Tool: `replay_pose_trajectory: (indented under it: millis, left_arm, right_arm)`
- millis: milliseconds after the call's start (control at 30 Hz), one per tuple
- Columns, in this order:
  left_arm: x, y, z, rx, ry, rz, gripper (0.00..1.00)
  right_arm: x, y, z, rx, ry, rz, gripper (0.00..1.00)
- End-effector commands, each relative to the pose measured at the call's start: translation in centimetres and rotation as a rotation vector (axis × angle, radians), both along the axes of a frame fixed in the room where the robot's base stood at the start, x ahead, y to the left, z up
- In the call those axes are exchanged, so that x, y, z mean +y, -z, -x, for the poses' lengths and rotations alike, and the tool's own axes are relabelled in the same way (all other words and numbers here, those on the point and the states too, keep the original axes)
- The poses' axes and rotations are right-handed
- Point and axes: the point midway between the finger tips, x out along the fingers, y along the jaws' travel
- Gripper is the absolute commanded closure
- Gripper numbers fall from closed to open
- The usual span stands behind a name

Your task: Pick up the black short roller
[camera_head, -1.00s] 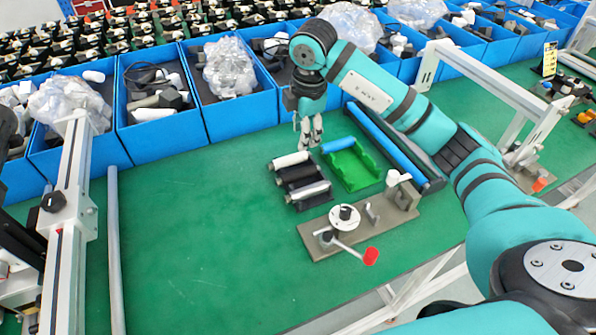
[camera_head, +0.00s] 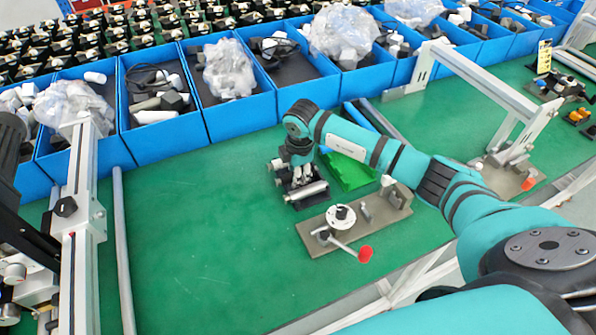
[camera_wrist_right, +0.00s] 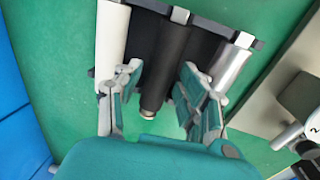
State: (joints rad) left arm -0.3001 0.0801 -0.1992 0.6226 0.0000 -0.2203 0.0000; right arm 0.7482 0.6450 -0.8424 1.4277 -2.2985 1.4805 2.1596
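The black short roller (camera_wrist_right: 166,60) lies in a dark holder between a white roller (camera_wrist_right: 112,42) and a silver roller (camera_wrist_right: 231,68), as the right wrist view shows. My right gripper (camera_wrist_right: 160,92) is open, with one finger on each side of the black roller's near end. The fingers look apart from it. In the head view, my right gripper (camera_head: 298,176) hangs over the roller holder (camera_head: 305,203) and hides most of the black roller. The silver roller shows in front there. My left gripper is not in view.
A green tray (camera_head: 350,173) stands right of the holder. A metal crank fixture (camera_head: 325,243) with a red handle (camera_head: 365,254) stands in front. Blue bins (camera_head: 240,118) line the back. The green table (camera_head: 200,240) is clear at left, beside a grey rod (camera_head: 124,250).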

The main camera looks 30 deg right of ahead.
Motion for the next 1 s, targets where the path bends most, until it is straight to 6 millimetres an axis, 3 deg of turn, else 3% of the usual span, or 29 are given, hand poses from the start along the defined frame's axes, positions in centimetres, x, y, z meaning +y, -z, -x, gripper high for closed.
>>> replay_pose_trajectory:
  millis: [300,600,1000]
  left_arm:
    - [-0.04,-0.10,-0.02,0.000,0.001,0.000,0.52]
    - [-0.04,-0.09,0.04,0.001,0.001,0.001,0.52]
    - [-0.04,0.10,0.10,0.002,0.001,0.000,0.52]
  right_arm:
    - [0.02,0.75,-0.08,0.000,0.000,-0.001,0.60]
    - [-0.01,0.69,-0.09,0.000,0.000,-0.001,0.99]
    - [0.00,0.15,-0.22,-0.004,0.000,-0.001,1.00]
